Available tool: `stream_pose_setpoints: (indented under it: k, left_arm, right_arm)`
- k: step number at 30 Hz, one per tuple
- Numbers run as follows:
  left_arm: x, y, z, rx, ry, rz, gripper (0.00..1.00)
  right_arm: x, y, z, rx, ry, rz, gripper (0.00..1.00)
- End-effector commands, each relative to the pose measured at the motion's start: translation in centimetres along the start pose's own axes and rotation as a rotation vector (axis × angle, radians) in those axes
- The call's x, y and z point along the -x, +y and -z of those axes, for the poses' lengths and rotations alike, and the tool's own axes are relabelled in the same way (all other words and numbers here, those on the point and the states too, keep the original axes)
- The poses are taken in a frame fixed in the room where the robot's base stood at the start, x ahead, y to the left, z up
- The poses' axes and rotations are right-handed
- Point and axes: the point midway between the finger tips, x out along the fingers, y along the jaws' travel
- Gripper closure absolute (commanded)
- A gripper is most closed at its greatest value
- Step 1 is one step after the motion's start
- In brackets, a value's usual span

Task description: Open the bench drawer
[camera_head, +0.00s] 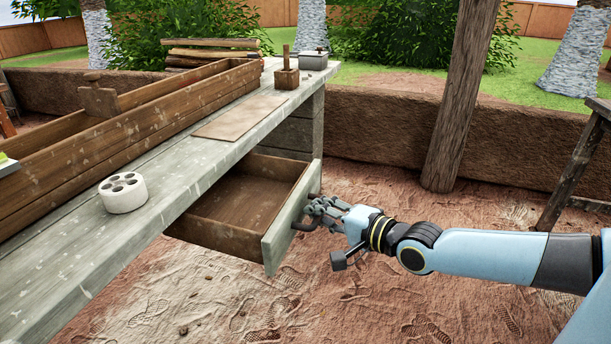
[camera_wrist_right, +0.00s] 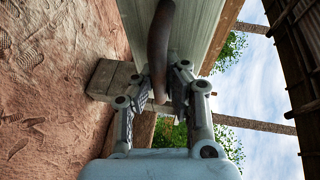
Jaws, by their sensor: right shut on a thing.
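The bench drawer (camera_head: 240,203) is pulled out from under the bench top, and its bare wooden inside shows empty. Its grey-green front (camera_head: 291,222) faces right and also fills the upper middle of the right wrist view (camera_wrist_right: 200,22). My right gripper (camera_head: 312,212) is at the drawer front, shut on the dark curved handle (camera_head: 304,226). In the right wrist view the handle (camera_wrist_right: 160,45) runs down between the two fingers (camera_wrist_right: 160,92). My left gripper is not in view.
The bench top (camera_head: 190,160) carries a long wooden trough (camera_head: 130,135), a white holed cylinder (camera_head: 123,193), a flat board (camera_head: 240,117) and small items at its far end. A wooden post (camera_head: 460,100) stands behind my right arm. Bare earth lies in front of the drawer.

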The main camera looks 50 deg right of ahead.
Motion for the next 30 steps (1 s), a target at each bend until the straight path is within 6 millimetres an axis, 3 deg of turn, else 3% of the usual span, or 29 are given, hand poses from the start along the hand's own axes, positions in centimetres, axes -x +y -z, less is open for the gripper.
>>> stream_pose_setpoints:
  k: [9,10,16,25,30]
  left_arm:
    - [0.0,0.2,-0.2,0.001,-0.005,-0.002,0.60]
    - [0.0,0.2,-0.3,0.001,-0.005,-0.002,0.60]
    - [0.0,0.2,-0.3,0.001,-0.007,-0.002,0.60]
    - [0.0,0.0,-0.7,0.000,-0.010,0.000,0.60]
    - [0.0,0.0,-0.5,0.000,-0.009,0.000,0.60]
  right_arm:
    - [0.2,0.4,0.0,-0.005,0.001,-0.009,1.00]
    - [0.2,0.4,0.0,-0.005,0.001,-0.010,0.91]
    - [0.1,0.3,0.0,-0.003,0.000,-0.006,0.65]
    - [0.3,0.2,0.0,-0.001,0.000,-0.003,0.64]
    - [2.5,0.3,0.0,-0.001,-0.002,-0.007,0.64]
